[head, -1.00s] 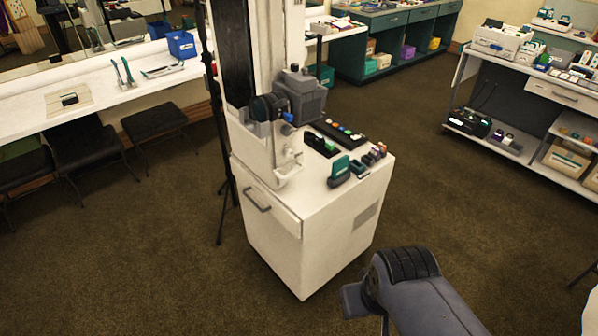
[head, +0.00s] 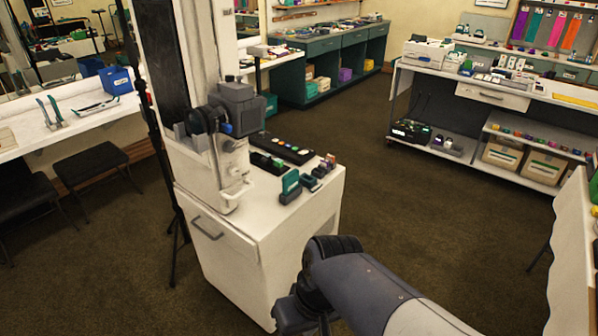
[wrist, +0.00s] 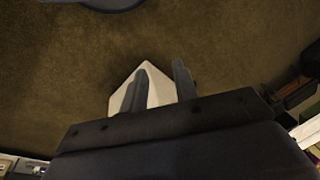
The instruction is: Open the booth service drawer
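The white service cabinet (head: 262,246) stands left of centre in the head view. Its front has a drawer face with a grey bar handle (head: 207,228), and the drawer looks shut. My arm reaches in from the lower right, in front of the cabinet's right side, and its end is cut off or hidden there. In the wrist view my gripper (wrist: 158,82) has its two fingers apart. A white wedge-shaped surface (wrist: 148,82) shows behind and between them, probably part of the cabinet. The handle is not visible in the wrist view, and nothing is seen held.
A grey device (head: 236,105) and small coloured items stand on the cabinet top. A black stand (head: 152,110) is close to its left. Stools and a white counter are at left. A shelf unit (head: 490,92) and white table edge (head: 572,235) are at right. Brown carpet is free between.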

